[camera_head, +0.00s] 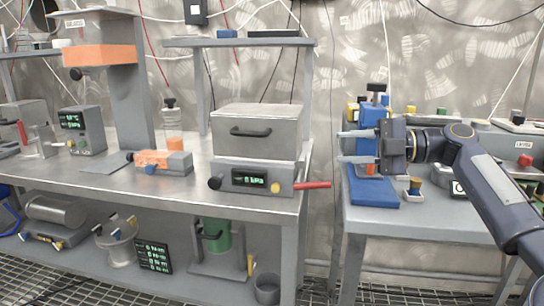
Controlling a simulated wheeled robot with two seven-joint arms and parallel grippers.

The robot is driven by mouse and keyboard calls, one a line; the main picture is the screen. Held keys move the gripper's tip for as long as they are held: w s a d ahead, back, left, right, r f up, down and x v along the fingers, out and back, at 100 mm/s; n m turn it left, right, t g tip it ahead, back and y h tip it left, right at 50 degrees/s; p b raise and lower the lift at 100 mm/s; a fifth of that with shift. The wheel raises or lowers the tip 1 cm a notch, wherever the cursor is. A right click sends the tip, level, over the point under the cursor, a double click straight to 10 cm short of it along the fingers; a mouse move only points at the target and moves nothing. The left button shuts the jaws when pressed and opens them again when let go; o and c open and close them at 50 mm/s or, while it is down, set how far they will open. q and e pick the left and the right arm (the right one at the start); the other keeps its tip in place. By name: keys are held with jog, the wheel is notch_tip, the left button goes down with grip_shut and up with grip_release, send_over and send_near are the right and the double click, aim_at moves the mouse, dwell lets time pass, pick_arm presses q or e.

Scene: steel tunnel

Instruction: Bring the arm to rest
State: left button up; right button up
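My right gripper (342,146) is in front of the side table on the right, its arm coming in from the right edge. Its two pale fingers point left and are spread apart, with no object visible between the tips. A blue device (372,108) shows behind and around the gripper body, partly hidden by it. I cannot tell whether they touch. My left gripper is not in view.
A long steel bench (60,178) fills the left and middle. It holds a grey box unit (258,132) with a red handle (312,185) jutting right. The side table (440,222) bears a blue base plate (373,192). A narrow gap separates the tables.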

jog(key=s+a+f+m+h, duration=0.6)
jog(key=s+f+m, duration=0.1)
jog(key=s+m, duration=0.25)
jog(key=s+d+f+m+t+h, duration=0.1)
jog(key=s+d+f+m+h, duration=0.3)
jog(key=s+f+m, duration=0.75)
jog(key=s+d+f+m+t+h, duration=0.1)
jog(key=s+d+f+m+h, duration=0.2)
jog(key=s+d+f+m, duration=0.65)
jog(key=s+a+r+p, duration=0.1)
jog(key=r+p, duration=1.5)
jog(key=p, duration=0.2)
jog(key=s+a+r+m+p, duration=0.1)
jog(key=s+r+p, duration=0.1)
jog(key=r+p, duration=1.4)
jog(key=shift+s+a+p, duration=0.25)
jog(key=shift+a+p, duration=0.15)
jog(key=shift+p, duration=0.65)
jog(key=shift+m, duration=0.25)
